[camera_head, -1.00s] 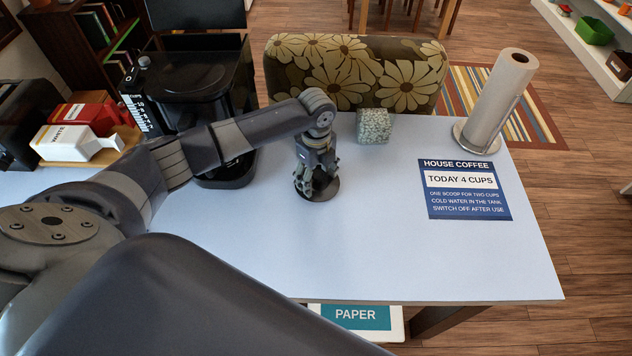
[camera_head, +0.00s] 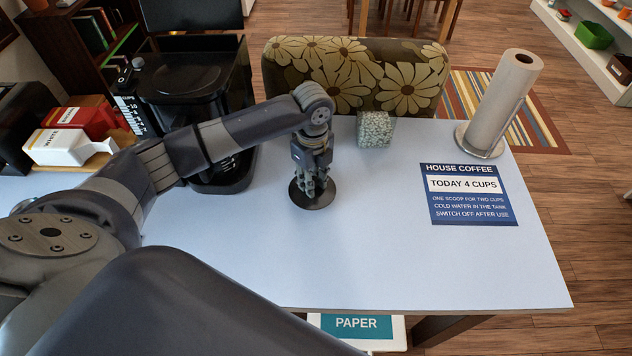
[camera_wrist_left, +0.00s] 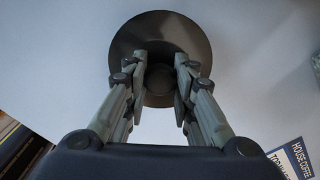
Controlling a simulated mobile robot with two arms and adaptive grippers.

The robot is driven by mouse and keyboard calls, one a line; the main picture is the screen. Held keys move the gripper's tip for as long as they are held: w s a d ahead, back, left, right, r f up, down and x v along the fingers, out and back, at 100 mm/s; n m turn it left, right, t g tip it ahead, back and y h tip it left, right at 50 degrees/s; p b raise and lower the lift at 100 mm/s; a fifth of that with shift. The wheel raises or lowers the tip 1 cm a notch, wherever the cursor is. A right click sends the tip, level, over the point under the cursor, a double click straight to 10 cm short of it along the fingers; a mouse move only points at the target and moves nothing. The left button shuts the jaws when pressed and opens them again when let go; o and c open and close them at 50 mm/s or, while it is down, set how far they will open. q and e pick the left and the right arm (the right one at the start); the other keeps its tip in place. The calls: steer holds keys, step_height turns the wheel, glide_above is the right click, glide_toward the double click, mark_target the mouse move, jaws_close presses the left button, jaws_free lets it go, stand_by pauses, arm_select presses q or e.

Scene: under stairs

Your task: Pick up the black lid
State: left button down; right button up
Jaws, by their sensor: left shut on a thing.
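The round black lid (camera_head: 324,201) is at the middle of the pale table, low at its surface. I cannot tell whether it touches the table. My left gripper (camera_head: 312,187) points down over the middle of the lid, shut on it. In the left wrist view the lid (camera_wrist_left: 160,24) shows as a dark disc, with the two fingers (camera_wrist_left: 160,80) on either side of its central knob. The fingers partly hide the knob. My right gripper is not in view.
A black coffee machine (camera_head: 195,75) stands left of the gripper. A speckled block (camera_head: 375,130) and a paper towel roll (camera_head: 497,105) stand towards the back. A blue coffee sign (camera_head: 470,210) lies at the right. The table's front middle (camera_head: 400,260) is clear.

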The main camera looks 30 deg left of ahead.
arm_select(q)
steer(key=s+b, duration=0.1)
steer(key=s, duration=0.3)
steer(key=s+r+b, duration=0.1)
steer(key=s, duration=0.4)
steer(key=s+d+r+b, duration=0.1)
steer(key=s, duration=0.4)
steer(key=shift+s, duration=0.2)
steer(key=c, duration=1.9)
jaws_free()
jaws_close()
